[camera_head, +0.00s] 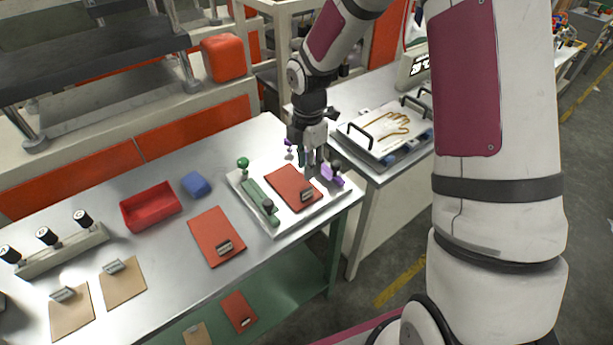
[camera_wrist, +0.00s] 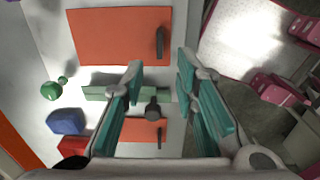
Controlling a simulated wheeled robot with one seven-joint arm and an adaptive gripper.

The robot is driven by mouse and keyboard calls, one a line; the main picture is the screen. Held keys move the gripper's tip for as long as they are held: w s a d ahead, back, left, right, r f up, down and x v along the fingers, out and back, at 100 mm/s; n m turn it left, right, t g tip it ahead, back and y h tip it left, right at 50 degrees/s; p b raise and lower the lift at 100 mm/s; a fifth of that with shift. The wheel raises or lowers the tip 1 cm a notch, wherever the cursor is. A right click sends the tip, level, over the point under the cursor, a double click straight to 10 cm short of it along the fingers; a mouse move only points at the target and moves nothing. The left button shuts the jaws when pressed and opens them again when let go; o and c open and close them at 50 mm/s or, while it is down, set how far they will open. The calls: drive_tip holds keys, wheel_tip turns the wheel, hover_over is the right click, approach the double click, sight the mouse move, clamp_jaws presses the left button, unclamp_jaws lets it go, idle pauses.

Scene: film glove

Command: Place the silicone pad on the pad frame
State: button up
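One flat orange-red silicone pad (camera_head: 292,186), with a small grey handle at its right end, lies on the white pad frame (camera_head: 282,228). A green bar with a dark knob (camera_head: 262,203) runs along the pad's left side. A second orange-red pad (camera_head: 214,236) lies on the metal table left of the frame. My gripper (camera_head: 311,163) is above the frame's far right part, near a purple clamp (camera_head: 331,176). In the wrist view my gripper (camera_wrist: 160,78) has its teal fingers spread, with nothing held. The framed pad (camera_wrist: 118,38) shows beyond the fingertips.
A red tray (camera_head: 150,206), a blue block (camera_head: 196,184) and a green ball knob (camera_head: 243,162) are left and behind. Tan pads (camera_head: 122,284) lie front left. More pads lie on the green lower shelf (camera_head: 290,285). Another table (camera_head: 375,170) stands right.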

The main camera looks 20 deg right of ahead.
drive_tip(key=s+d+r+m+t+h, duration=0.1)
drive_tip(key=s+r+m, duration=0.4)
drive_tip(key=r, duration=0.5)
drive_tip(key=s+r+m+t, duration=0.1)
drive_tip(key=s+r+m, duration=0.35)
drive_tip(key=r, duration=0.45)
drive_tip(key=s+r+m+t, duration=0.1)
drive_tip(key=s+r+m, duration=0.2)
drive_tip(key=s+m, duration=0.3)
drive_tip(key=s+a+r+m+t+y, duration=0.1)
drive_tip(key=s+r+m, duration=0.3)
drive_tip(key=s, duration=0.5)
drive_tip(key=shift+s+r+m+t, duration=0.25)
drive_tip(key=shift+m+t, duration=0.45)
drive_tip(key=shift+m, duration=0.35)
